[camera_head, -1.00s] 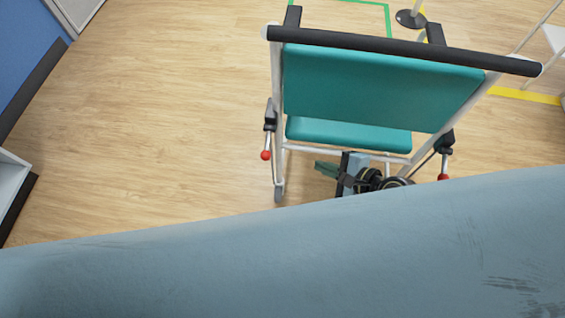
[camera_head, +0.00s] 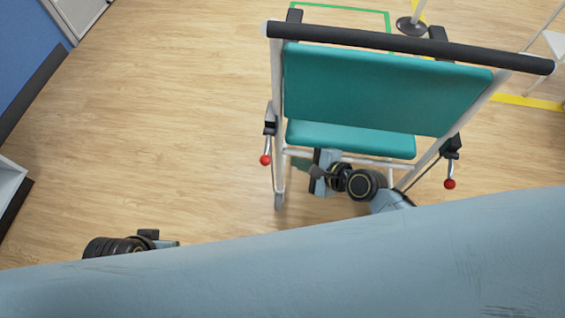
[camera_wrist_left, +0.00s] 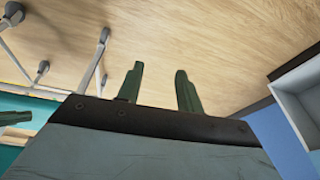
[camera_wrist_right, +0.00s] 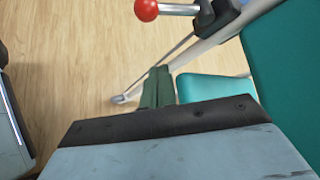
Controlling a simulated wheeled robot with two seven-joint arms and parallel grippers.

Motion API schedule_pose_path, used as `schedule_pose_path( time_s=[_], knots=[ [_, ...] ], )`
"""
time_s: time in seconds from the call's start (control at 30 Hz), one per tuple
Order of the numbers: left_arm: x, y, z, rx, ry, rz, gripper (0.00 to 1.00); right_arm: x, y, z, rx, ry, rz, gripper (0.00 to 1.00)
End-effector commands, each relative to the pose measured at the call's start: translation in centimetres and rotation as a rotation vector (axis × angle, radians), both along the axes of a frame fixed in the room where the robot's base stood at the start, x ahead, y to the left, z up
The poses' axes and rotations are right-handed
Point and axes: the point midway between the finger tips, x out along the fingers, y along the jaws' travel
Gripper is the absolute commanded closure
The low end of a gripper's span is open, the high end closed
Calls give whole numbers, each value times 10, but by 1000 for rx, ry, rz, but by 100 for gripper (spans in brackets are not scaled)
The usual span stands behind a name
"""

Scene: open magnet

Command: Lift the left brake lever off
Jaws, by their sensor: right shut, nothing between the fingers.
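The left brake lever (camera_head: 266,146) is a short metal rod with a red ball at its lower end. It hangs down from a black bracket on the chair's left frame tube. Its red ball shows at the top of the right wrist view (camera_wrist_right: 146,10). My right gripper (camera_head: 299,164) is shut and empty, to the right of the lever and apart from it; its green fingers lie together in the right wrist view (camera_wrist_right: 157,86). My left gripper is open and empty in the left wrist view (camera_wrist_left: 157,82); in the head view it is mostly hidden by my pale blue body.
The teal wheeled chair (camera_head: 385,90) has a black push bar (camera_head: 400,41) across its top. A second red-balled lever (camera_head: 449,170) hangs on its right side. Wooden floor (camera_head: 170,120) lies clear to the left. A grey-white box edge (camera_head: 10,190) stands at far left.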

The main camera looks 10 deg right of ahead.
Motion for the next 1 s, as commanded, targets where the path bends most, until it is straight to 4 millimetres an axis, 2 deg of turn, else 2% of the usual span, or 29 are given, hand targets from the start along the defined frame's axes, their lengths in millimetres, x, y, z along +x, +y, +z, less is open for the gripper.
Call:
schedule_pose_path(
  time_s=[0.13,0.2,0.4,1.0],
  knots=[
    [-3,-6,18,-12,-13,1,64,13,14,-10,2,-1,1,100],
    [-2,-4,15,-8,-6,1,64,9,25,-1,4,-1,1,100],
    [-1,-3,11,-6,-6,0,64,7,42,7,1,0,0,100],
    [-1,-3,11,-7,-8,1,64,6,45,10,1,5,-1,100]
  ],
)
